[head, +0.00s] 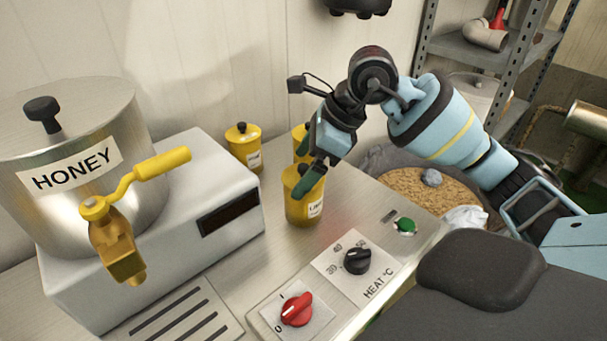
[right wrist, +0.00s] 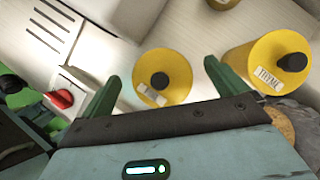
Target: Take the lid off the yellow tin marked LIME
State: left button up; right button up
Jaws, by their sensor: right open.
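The yellow tin (head: 303,209) stands on the metal worktop, its label turned partly away and only partly legible, starting with L. My right gripper (head: 308,165) reaches down over it from the right with open green fingers; one finger covers part of its lid. In the right wrist view the open right gripper (right wrist: 162,87) has a finger on each side of this tin (right wrist: 174,82). Its flat yellow lid carries a dark round knob (right wrist: 159,81), with nothing gripped. A tin labelled THYME (right wrist: 262,52) stands to the right, outside the fingers. My left gripper does not show.
Another yellow tin (head: 243,153) stands behind left, and one (head: 298,132) stands partly hidden behind the gripper. The HONEY kettle (head: 70,150) and its yellow-handled tap are at left. A red knob (head: 296,309), a black heat knob (head: 357,261) and a green button (head: 406,225) lie in front.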

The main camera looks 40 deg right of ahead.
jog(key=shift+a+f, duration=0.1)
jog(key=shift+f, duration=0.2)
jog(key=shift+c, duration=0.4)
jog(key=c, duration=1)
jog(key=shift+o, duration=0.2)
